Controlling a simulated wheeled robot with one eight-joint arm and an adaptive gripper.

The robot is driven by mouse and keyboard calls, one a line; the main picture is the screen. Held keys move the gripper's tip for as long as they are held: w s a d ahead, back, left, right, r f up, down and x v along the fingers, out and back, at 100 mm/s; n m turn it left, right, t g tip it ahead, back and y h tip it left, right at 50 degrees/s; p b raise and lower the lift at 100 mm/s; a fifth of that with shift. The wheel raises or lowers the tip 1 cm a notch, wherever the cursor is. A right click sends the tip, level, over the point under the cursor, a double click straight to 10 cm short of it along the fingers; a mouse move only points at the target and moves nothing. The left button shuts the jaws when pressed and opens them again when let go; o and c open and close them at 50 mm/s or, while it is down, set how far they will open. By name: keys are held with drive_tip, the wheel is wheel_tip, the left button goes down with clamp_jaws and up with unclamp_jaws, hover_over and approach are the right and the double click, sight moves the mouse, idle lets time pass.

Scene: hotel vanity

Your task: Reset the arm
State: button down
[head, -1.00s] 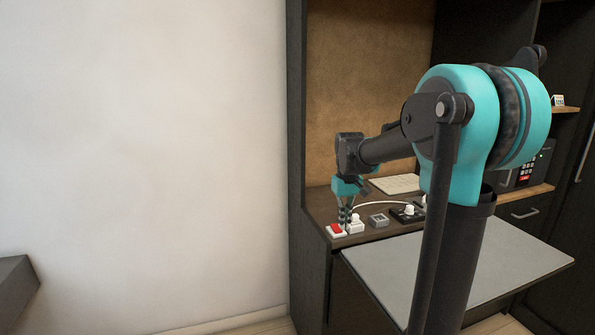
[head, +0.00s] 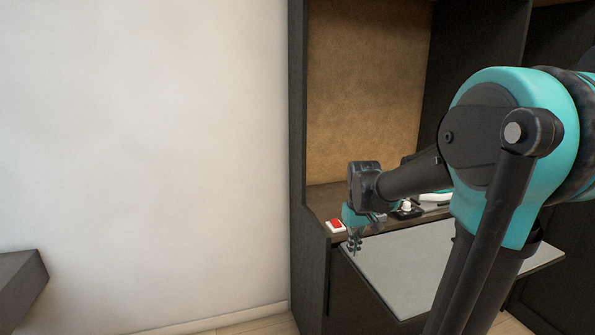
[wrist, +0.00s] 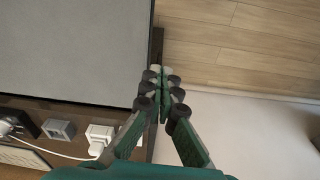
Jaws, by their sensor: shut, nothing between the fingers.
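My gripper (head: 355,243) is shut and empty. In the head view it points down in front of the vanity counter's front left corner, by the left end of the pale pull-out panel. In the wrist view my gripper (wrist: 163,80) has its fingertips together beside the panel's dark edge, with the floor beyond. My arm reaches in from the right and hides part of the counter.
A red and white switch (head: 335,226) sits at the counter's left front. The grey panel (head: 400,270) is bare. The wrist view shows a white plug (wrist: 100,133) with a cable and a grey square box (wrist: 58,130). A white wall stands at left.

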drive_tip(key=s+d+f+m+t, duration=0.1)
drive_tip(key=s+f, duration=0.4)
drive_tip(key=s, duration=0.2)
drive_tip(key=s+d+f+m+t, duration=0.1)
drive_tip(key=s+f, duration=0.4)
drive_tip(key=s, duration=0.3)
drive_tip(key=shift+s+d+f+t, duration=0.2)
drive_tip(key=shift+f+t, duration=0.1)
drive_tip(key=shift+t, duration=0.1)
